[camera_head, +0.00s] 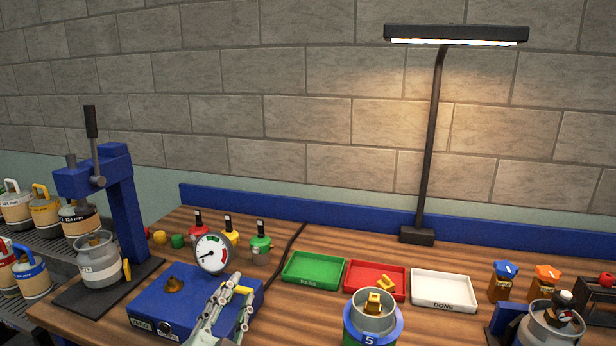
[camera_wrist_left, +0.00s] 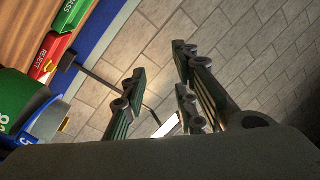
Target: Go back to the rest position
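My left gripper (camera_head: 232,298) is in front of the right part of the blue gauge box (camera_head: 183,291) in the head view. A small yellow piece (camera_head: 243,290) shows beside the fingertips in the head view; I see nothing gripped in the wrist view. The dial gauge (camera_head: 212,254) stands just behind the gripper. My right gripper is in neither view.
A green tray (camera_head: 314,282), a red tray (camera_head: 349,270) and a white tray (camera_head: 443,302) line the bench. A canister (camera_head: 373,325) stands in front. A blue press (camera_head: 125,205) is left, a lamp (camera_head: 430,150) behind. Shelves with several canisters stand far left.

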